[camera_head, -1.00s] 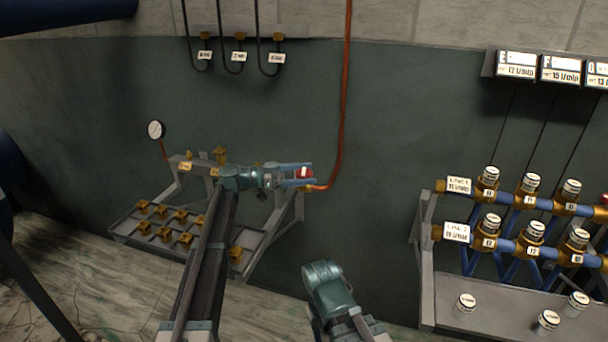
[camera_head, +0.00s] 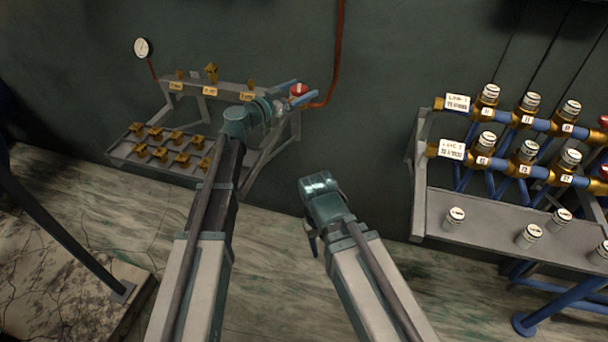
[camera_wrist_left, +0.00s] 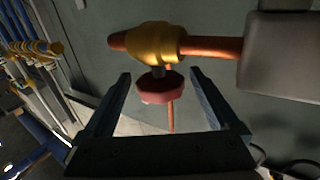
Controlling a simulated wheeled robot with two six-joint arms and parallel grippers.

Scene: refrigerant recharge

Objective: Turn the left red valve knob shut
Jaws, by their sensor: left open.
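The left red valve knob (camera_head: 299,90) sits at the right end of the small grey rack on the wall, by the red hose. In the left wrist view the knob (camera_wrist_left: 161,89) is a red disc on a brass valve body (camera_wrist_left: 152,43) with copper pipe. My left gripper (camera_head: 293,94) is open, with its blue fingers on either side of the knob. In the wrist view the gripper (camera_wrist_left: 160,74) shows gaps between the knob and both fingers. My right arm is folded at the lower middle of the head view; its gripper cannot be made out.
The small rack's tray (camera_head: 118,150) holds several brass fittings, with a gauge (camera_head: 143,48) above left. A red hose (camera_head: 336,60) runs up the wall. At right, a stand (camera_head: 425,200) carries blue pipes with white-capped valves. More red knobs (camera_head: 603,122) show at the right edge.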

